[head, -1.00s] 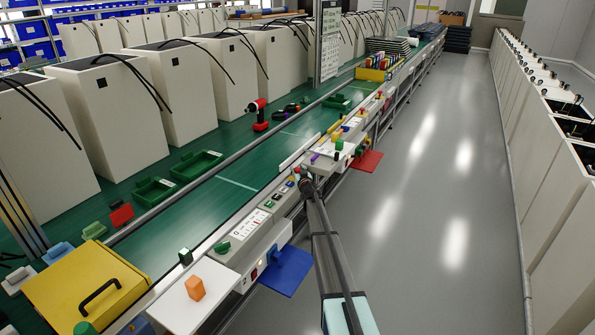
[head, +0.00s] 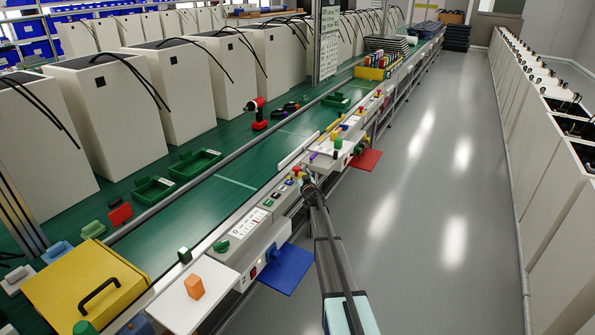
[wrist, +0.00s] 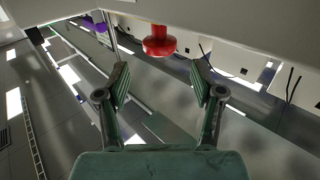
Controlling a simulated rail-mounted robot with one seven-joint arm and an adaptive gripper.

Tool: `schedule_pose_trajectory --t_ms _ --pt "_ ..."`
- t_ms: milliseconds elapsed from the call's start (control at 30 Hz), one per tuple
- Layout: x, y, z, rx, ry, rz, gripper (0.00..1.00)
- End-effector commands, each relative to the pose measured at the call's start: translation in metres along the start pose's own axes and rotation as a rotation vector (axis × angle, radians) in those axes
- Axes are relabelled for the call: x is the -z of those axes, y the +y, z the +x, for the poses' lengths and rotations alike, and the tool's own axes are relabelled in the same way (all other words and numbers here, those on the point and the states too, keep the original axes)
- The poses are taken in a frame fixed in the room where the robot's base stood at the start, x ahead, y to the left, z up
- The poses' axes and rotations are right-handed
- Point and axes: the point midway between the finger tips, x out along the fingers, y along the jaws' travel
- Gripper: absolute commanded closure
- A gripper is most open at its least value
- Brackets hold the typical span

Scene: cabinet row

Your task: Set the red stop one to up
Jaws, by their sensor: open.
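A red mushroom-shaped stop button (wrist: 159,41) shows in the wrist view, at the top middle beside a pale panel. In the head view a small red knob (head: 297,169) sits on the console edge just behind my gripper; it looks like the same button. My gripper (wrist: 160,84) is open and empty, with its two fingers apart. The button lies beyond the fingertips, roughly centred between them, and I see no contact. In the head view my gripper (head: 308,187) is at the console's front edge, its fingers too small to make out.
A control panel (head: 268,204) with a green knob (head: 221,246) lies to the left. A blue flap (head: 288,269) and a red flap (head: 365,160) jut out over the aisle. A purple part (wrist: 94,25) shows in the wrist view. The grey floor (head: 430,210) is clear.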

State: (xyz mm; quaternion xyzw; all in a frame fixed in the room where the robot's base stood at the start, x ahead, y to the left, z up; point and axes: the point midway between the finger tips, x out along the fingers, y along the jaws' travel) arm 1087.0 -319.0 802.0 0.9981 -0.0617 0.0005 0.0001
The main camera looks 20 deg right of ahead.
Motion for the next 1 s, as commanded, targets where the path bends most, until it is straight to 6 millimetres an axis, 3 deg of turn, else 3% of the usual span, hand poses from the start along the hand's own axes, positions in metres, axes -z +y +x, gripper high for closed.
schedule_pose_trajectory --t_ms 100,300,867,1000 --pt "0.001 0.0 -0.029 -0.001 -0.001 0.0 0.33" --pt "0.0 0.0 -0.054 0.0 0.0 0.0 0.33" --pt "0.0 0.0 -0.058 0.0 0.0 -0.009 0.33" --pt "-0.013 0.011 -0.059 -0.051 -0.06 -0.054 0.33"
